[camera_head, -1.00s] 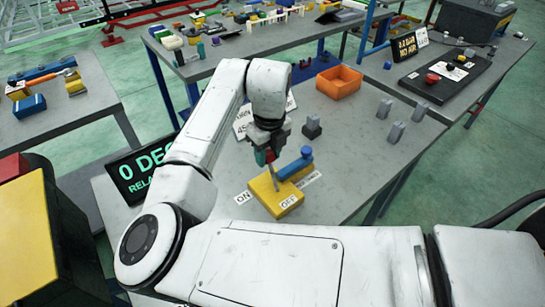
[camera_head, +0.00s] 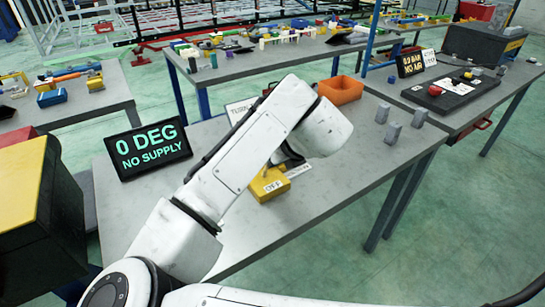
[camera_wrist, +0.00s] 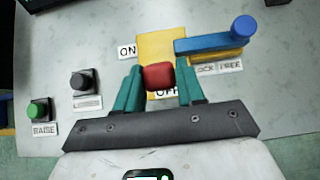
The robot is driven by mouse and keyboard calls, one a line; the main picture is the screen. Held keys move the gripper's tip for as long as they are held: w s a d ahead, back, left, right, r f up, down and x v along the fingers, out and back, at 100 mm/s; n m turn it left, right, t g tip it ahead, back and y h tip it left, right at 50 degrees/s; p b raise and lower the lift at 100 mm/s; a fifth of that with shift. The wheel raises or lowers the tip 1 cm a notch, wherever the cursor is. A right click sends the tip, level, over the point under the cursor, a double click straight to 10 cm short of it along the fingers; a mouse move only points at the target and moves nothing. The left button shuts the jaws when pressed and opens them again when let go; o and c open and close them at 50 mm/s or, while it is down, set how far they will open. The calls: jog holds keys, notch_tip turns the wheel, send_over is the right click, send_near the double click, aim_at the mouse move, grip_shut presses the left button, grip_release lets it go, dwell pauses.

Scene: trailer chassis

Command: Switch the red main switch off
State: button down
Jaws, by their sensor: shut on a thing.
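The red main switch handle (camera_wrist: 159,77) sits between the teal fingers of my gripper (camera_wrist: 158,70) in the wrist view; my gripper is shut on it. The handle is over the lower part of the yellow switch box (camera_wrist: 158,45), close to the OFF label (camera_wrist: 166,95), which it and the fingers partly cover. The ON label (camera_wrist: 127,51) is at the box's upper left. In the head view the yellow box (camera_head: 268,186) shows, but my arm hides the handle and gripper. The display (camera_head: 148,148) reads "0 DEG NO SUPPLY".
A blue lever (camera_wrist: 215,40) adjoins the yellow box, above LOCK and FREE labels. A green RAISE button (camera_wrist: 38,110) and a dark LOWER button (camera_wrist: 84,82) are at left. An orange bin (camera_head: 340,90) and grey blocks (camera_head: 392,133) stand on the bench.

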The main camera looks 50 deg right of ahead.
jog(key=shift+s+a+f, duration=0.15)
jog(key=shift+s+f, duration=0.15)
jog(key=shift+s, duration=0.3)
jog(key=c, duration=0.8)
grip_release()
jog(key=shift+o, duration=0.2)
jog(key=v, duration=1)
jog(key=shift+s+r, duration=0.25)
jog(key=shift+r, duration=0.05)
jog(key=shift+a, duration=0.1)
